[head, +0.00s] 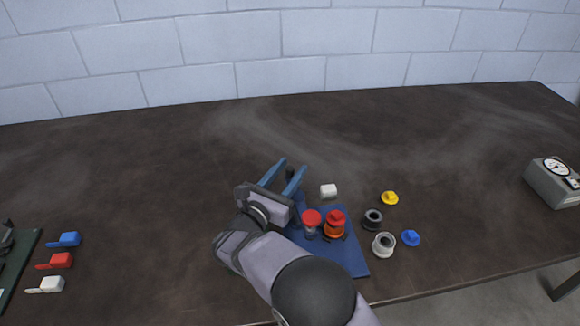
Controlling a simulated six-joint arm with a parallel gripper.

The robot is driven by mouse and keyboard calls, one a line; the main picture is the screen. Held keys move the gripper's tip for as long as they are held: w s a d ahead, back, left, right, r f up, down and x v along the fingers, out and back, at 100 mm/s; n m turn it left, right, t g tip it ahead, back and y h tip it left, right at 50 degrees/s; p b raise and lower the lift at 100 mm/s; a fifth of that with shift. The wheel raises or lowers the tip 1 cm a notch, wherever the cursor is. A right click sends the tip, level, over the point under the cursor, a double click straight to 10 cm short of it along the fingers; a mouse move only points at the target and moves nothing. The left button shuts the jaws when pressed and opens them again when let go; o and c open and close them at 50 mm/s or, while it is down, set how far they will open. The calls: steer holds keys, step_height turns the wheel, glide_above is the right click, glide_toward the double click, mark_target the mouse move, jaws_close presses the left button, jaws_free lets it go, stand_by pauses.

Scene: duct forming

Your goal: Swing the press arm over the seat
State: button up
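A blue base plate (350,262) lies on the table, partly hidden by my arm. On it stand a red-topped grey piece (311,219) and an orange-red cylinder with a red knob (335,224). My gripper (293,164) is at the plate's far left corner, its two blue fingers apart and pointing away from me. A small dark upright piece (290,174) shows between the fingers, perhaps the press arm's handle; I cannot tell whether they touch it. The rest of the press arm and the seat cannot be clearly made out.
A white cylinder (328,191), yellow cap (390,198), black ring (372,219), white ring (384,244) and blue cap (411,238) lie right of my gripper. Blue, red and white tabbed pieces (61,260) lie far left. A grey dial box (554,184) stands far right. The table's back is clear.

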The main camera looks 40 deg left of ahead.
steer(key=shift+w, duration=0.25)
jaws_close()
